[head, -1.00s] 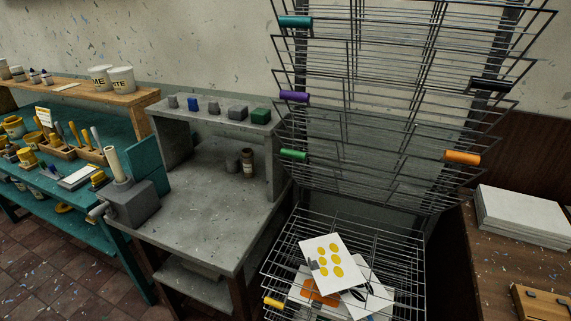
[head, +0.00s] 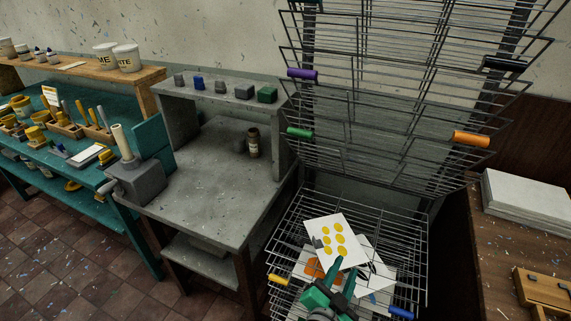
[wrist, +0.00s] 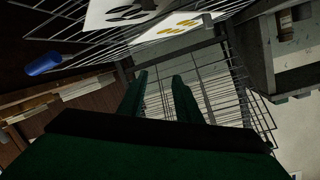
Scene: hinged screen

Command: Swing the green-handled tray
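The green-handled tray is a wire rack shelf, raised and tilted up against the rack's back frame. Its green handle (head: 299,132) sits at the tray's left front corner in the head view. My gripper (head: 343,266) shows at the bottom of the head view, over the lower trays and well below the green handle. In the wrist view its two dark green fingers (wrist: 160,80) stand apart with nothing between them. The green handle does not show in the wrist view.
Other raised trays carry purple (head: 302,74), orange (head: 471,138) and black (head: 507,63) handles. Lowered trays with yellow (head: 278,281) and blue (head: 401,313) handles hold printed sheets (head: 335,241). A grey bench (head: 205,200) stands left, a brown table (head: 500,255) right.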

